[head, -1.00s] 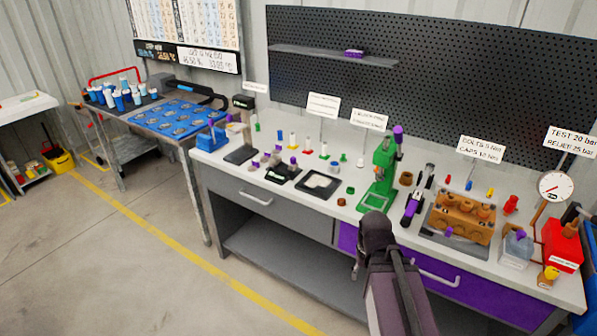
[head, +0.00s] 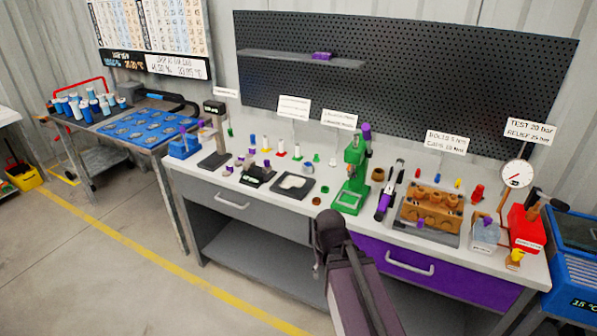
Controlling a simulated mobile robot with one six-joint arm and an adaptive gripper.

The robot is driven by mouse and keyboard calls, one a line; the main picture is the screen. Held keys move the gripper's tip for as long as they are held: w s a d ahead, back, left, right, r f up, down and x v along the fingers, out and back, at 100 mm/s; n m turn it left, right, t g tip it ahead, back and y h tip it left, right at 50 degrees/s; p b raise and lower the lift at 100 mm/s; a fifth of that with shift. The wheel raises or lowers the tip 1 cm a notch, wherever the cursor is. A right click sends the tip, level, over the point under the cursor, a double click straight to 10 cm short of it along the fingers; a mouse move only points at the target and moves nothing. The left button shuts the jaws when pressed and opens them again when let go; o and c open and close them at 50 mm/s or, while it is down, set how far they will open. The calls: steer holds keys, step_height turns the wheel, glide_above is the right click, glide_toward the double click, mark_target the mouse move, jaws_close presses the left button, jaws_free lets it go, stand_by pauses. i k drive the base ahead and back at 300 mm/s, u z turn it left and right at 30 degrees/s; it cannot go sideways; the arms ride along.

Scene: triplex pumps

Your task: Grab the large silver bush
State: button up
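My gripper (head: 318,268) is in front of the bench's front edge, below and apart from the bush. Its fingers are mostly hidden by my arm and too dark to show whether they are open.
A black tray with a white shape (head: 293,186) lies left of the press. Small coloured parts stand behind. A brown pump block (head: 432,206), gauge (head: 517,174) and red box (head: 526,228) are at right. Floor in front is clear.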

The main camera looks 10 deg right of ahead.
mark_target(305, 170)
steer(key=z, duration=0.35)
steer(key=i, duration=1)
steer(key=u, duration=0.35)
